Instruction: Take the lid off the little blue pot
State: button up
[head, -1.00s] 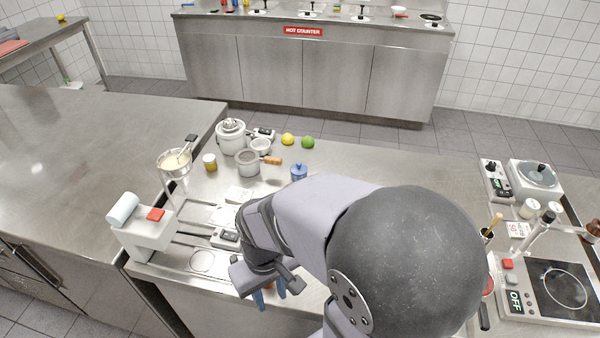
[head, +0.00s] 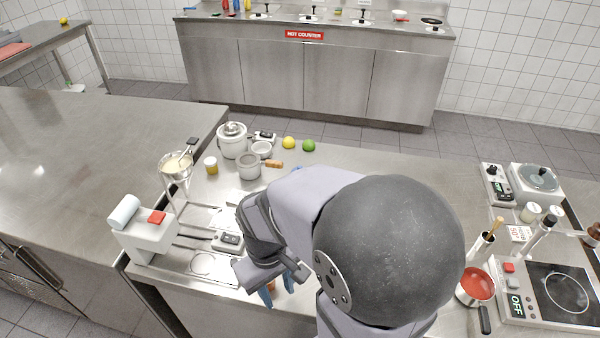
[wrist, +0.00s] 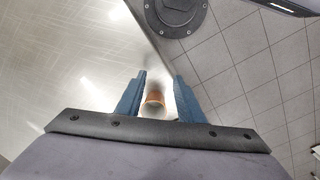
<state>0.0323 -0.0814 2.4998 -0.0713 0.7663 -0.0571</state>
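The little blue pot and its lid are out of sight now; my arm covers the spot in the head view where the pot stood. My gripper (head: 277,290) is low over the front edge of the counter, left of the arm's large dark joint. In the wrist view its two blue fingers (wrist: 160,75) are spread apart. A small orange-brown cylinder (wrist: 155,99) shows between them, with a gap on the right; I cannot tell how far below the fingertips it is.
A grey saucepan (head: 249,166), a white juicer (head: 232,140), a yellow jar (head: 211,166), a lemon (head: 289,142) and a lime (head: 308,145) stand at the back. A white dispenser (head: 145,235) is left. A red pan (head: 477,287) and a hob (head: 560,288) are right.

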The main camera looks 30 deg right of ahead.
jog(key=w+d, duration=0.1)
jog(key=d, duration=0.1)
jog(key=w+d+r+n+g+h, duration=0.1)
jog(key=w+d, duration=0.1)
jog(key=d, duration=0.1)
jog(key=w+d+n, duration=0.1)
jog(key=d, duration=0.2)
jog(key=shift+w+d+r+h, duration=0.2)
jog(key=shift+d+r+h, duration=0.05)
jog(key=shift+h, duration=0.05)
jog(key=shift+w+d+r+m+t+y+p, duration=0.5)
jog(key=shift+w+d+r+t, duration=0.4)
jog(key=shift+w+d, duration=2.55)
jog(key=shift+w+d+r+m+t+y+p, duration=0.35)
jog(key=shift+w+d+r+t+p, duration=1.1)
jog(key=shift+w, duration=3.25)
jog(key=shift+w+d+r+m+t+y+b, duration=0.2)
jog(key=shift+w+d+r+m, duration=0.4)
jog(key=shift+w+d, duration=3.1)
jog(key=shift+w+a+f+g+p, duration=0.25)
jog(key=shift+w+a+f+p, duration=0.1)
jog(key=shift+w+a+p, duration=0.1)
jog(key=shift+s+p+x, duration=0.1)
jog(key=shift+p+x, duration=0.45)
jog(key=shift+x, duration=0.6)
jog(key=shift+s+p+x, duration=0.15)
jog(key=shift+p+x, duration=0.35)
jog(key=shift+x, duration=0.6)
